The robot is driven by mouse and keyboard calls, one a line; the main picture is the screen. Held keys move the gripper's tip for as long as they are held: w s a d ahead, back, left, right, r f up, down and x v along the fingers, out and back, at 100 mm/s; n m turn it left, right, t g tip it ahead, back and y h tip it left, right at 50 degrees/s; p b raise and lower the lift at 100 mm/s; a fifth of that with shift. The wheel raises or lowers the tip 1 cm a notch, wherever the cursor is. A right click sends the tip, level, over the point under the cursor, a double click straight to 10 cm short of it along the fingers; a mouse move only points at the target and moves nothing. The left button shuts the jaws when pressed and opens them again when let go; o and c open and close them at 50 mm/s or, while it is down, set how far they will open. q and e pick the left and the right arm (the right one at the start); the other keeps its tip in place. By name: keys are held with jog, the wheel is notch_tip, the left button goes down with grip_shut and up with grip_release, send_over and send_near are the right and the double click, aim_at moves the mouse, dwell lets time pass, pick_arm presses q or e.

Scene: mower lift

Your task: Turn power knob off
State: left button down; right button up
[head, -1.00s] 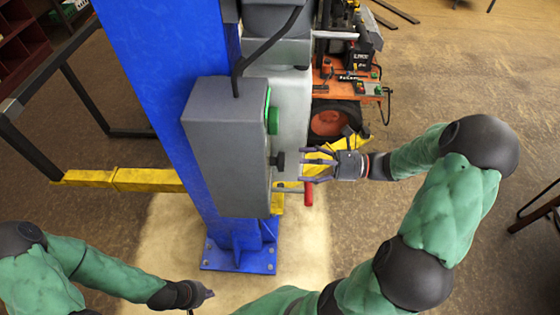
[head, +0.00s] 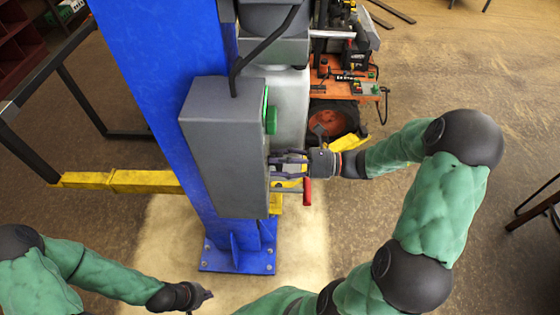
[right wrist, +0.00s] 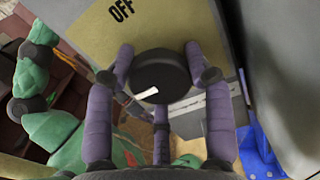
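The power knob (right wrist: 158,76) is black and round with a white pointer mark, on a yellowish panel (right wrist: 190,25) with the word OFF in the right wrist view. The panel is on the side of the grey control box (head: 222,150) on the blue post. My right gripper (head: 275,164) is at the box's right side, its fingers hiding the knob in the head view. In the right wrist view its purple fingers (right wrist: 160,80) are spread around the knob; I cannot tell whether they touch it. My left gripper (head: 205,295) is low at the bottom left, away from the box; its fingers are unclear.
A green button (head: 270,118) is on the box above the knob. A red handle (head: 307,190) sticks out below my right gripper. An orange mower (head: 350,97) stands behind, and a yellow lift arm (head: 120,180) extends left. The floor at the right is mostly clear.

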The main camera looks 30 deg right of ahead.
jog(key=shift+f, duration=0.1)
jog(key=shift+m+p, duration=0.3)
jog(key=shift+p, duration=0.3)
jog(key=m+p, duration=0.5)
jog(key=p, duration=0.3)
jog(key=m+p, duration=0.6)
jog(key=p, duration=0.2)
jog(key=shift+s+a, duration=0.2)
jog(key=m+p, duration=0.2)
jog(key=m, duration=0.1)
jog(key=shift+m+p, duration=1.25)
jog(key=shift+m, duration=0.45)
jog(key=o, duration=0.9)
jog(key=shift+o, duration=1.1)
